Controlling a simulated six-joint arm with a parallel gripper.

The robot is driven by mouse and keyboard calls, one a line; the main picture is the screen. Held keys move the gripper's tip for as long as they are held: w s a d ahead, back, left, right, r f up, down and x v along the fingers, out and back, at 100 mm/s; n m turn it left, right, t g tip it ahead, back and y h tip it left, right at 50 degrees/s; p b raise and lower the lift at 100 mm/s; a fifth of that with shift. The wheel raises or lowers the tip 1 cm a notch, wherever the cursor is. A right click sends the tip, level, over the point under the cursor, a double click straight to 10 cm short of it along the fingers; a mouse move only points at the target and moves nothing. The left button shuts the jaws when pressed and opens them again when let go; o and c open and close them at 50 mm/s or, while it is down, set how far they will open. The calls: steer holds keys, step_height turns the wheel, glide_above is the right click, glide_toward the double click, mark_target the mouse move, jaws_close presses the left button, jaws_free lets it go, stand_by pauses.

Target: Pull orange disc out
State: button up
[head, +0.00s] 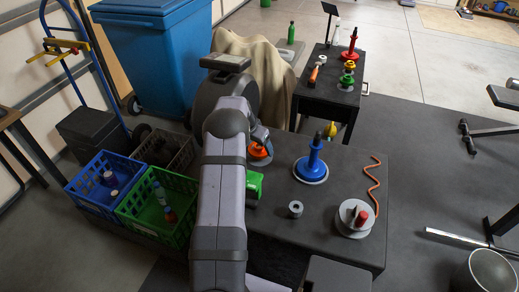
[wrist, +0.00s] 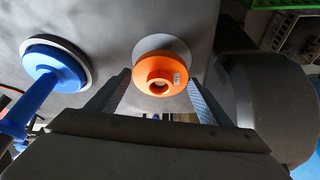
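The orange disc (wrist: 160,70) is a round stepped piece with a central hole and a small pale label, on a grey round base (wrist: 150,43). In the head view the orange disc (head: 260,149) sits on the dark table just right of my arm, which partly hides it. My gripper (wrist: 159,80) is open in the wrist view, with one finger on each side of the orange disc. Gaps show between the fingers and the disc; I cannot tell how far away it is in depth. In the head view my fingers are hidden behind the arm.
A blue post (head: 313,158) on a pale base stands to the right. A grey nut-like piece (head: 295,209), a white reel (head: 352,217) and an orange coiled cord (head: 373,185) lie on the table. A green object (head: 254,186) is beside my arm. Crates (head: 180,207) stand left.

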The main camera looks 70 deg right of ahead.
steer(key=c, duration=1)
steer(key=shift+d+r, duration=0.1)
steer(key=shift+d, duration=0.05)
steer(key=shift+r+p, duration=0.3)
steer(key=shift+r, duration=0.5)
steer(key=shift+r+p, duration=0.65)
steer(key=shift+r, duration=0.85)
